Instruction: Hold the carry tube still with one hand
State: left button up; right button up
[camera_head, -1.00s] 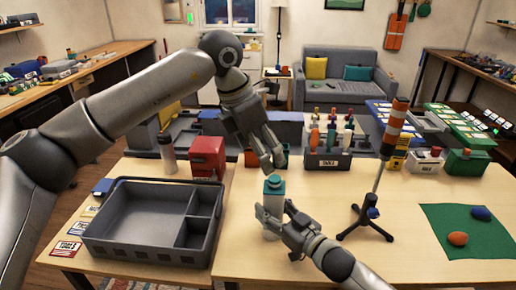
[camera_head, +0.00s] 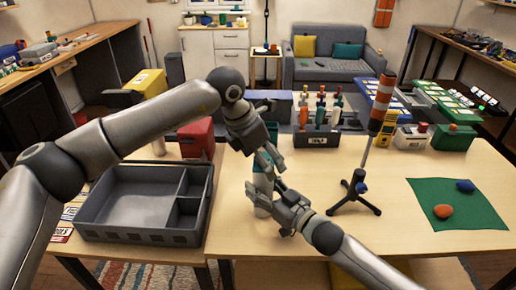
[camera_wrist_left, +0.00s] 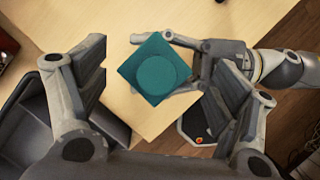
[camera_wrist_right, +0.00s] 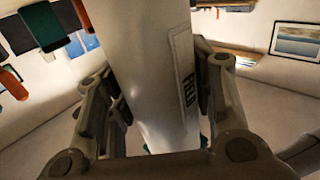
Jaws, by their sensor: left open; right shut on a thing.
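The carry tube (camera_head: 262,209) stands upright near the table's front edge, with a pale body and a square teal cap. In the right wrist view the pale body (camera_wrist_right: 150,75) with its label runs up between the fingers. My right gripper (camera_head: 266,199) is shut on the tube's body from the front right. My left gripper (camera_head: 267,161) is open just above the cap and partly hides it in the head view. In the left wrist view the teal cap (camera_wrist_left: 154,72) lies between the open fingers, and I see no finger touching it.
A grey compartment tray (camera_head: 140,237) stands to the left, with a red box (camera_head: 196,138) behind it. A tripod stand (camera_head: 358,190) with a striped windsock stands to the right. A green mat (camera_head: 470,212) lies farther right. A rack of tools (camera_head: 316,138) is behind.

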pick_arm(q)
jog(key=shift+f, duration=0.25)
jog(key=shift+d, duration=0.1)
jog(key=c, duration=0.9)
jog(key=o, duration=0.4)
jog(key=shift+c, duration=0.2)
jog(key=shift+s+d, duration=0.1)
jog(key=shift+s, duration=0.05)
jog(key=c, duration=0.5)
jog(key=shift+d+r, duration=0.1)
jog(key=shift+r, duration=0.25)
jog(key=shift+c, duration=0.3)
jog(key=shift+w+a+r, duration=0.1)
jog(key=shift+r, duration=0.6)
jog(key=shift+w+a+r, duration=0.1)
jog(key=shift+r, duration=0.55)
pick_arm(e)
jog(key=shift+f, duration=0.2)
pick_arm(q)
jog(key=shift+r, duration=1.85)
pick_arm(e)
jog(key=shift+s, duration=0.1)
